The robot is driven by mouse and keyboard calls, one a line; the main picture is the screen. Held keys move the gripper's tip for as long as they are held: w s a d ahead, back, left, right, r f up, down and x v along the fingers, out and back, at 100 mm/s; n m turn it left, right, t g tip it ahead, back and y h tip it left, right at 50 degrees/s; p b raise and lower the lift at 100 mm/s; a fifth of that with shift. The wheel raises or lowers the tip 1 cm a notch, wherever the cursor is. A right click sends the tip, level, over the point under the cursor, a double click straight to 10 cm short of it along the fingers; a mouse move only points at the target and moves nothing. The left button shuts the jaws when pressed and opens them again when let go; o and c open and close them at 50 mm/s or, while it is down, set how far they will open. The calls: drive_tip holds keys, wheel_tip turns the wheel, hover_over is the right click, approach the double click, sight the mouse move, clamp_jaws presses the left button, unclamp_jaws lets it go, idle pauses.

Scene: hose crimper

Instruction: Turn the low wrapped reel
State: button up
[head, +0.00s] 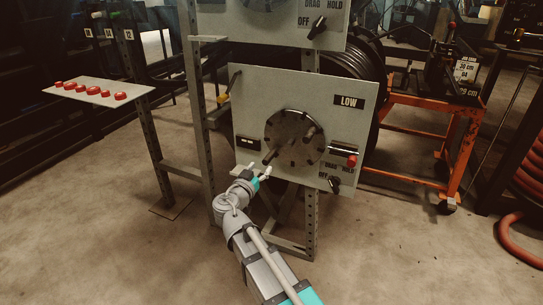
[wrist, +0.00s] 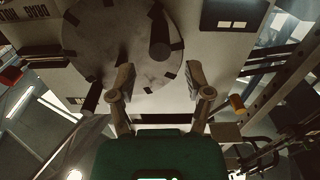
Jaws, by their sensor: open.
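The low reel's face is a grey panel (head: 250,100) marked LOW, with a round dark disc (head: 293,130) edged with dark marks. A dark handle peg (head: 270,155) sticks out at the disc's lower left; a second peg (head: 311,131) is at its right. My gripper (head: 255,170) is open just below and left of the disc, facing it. In the wrist view the disc (wrist: 110,45) lies beyond my fingers (wrist: 158,78). One peg (wrist: 159,45) shows between and beyond the fingertips, apparently untouched. The wrapped hose is behind the panel.
A red-knobbed lever (head: 351,160) and a DRAG/HOLD switch (head: 334,184) are at the panel's lower right. An upper panel (head: 262,22) hangs above. A shelf with red buttons (head: 98,92) stands left; an orange cart (head: 425,140) stands right. The front floor is clear.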

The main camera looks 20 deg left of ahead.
sight(271, 153)
drive_tip(key=w, duration=0.8)
drive_tip(key=shift+w+d, duration=0.25)
drive_tip(key=shift+d, duration=0.1)
clamp_jaws()
